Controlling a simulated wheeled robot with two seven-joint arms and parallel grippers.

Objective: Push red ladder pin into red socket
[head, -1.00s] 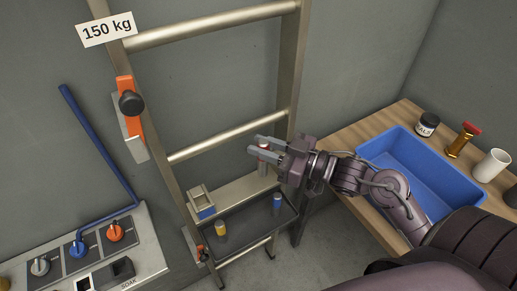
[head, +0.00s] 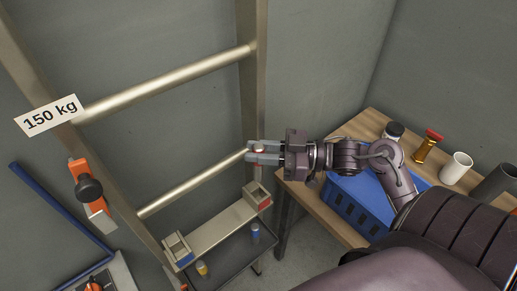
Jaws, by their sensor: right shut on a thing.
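My right gripper (head: 252,152) reaches in from the right and is shut on the red ladder pin (head: 258,150). Only a small red and pale part of the pin shows between the fingers. The red socket (head: 258,195) is an open metal box with a red mark, at the right end of a metal crossbar beside the ladder's right rail. The gripper is above it in the picture, with a visible gap. Whether the pin is exactly in line with the opening I cannot tell. My left gripper is not in view.
A blue-marked socket (head: 177,247) sits at the crossbar's left end. A dark tray (head: 232,258) below holds a blue pin (head: 255,233) and a yellow pin (head: 202,269). Ladder rungs (head: 190,187) are close left of the gripper. A wooden bench with a blue bin (head: 358,207) stands right.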

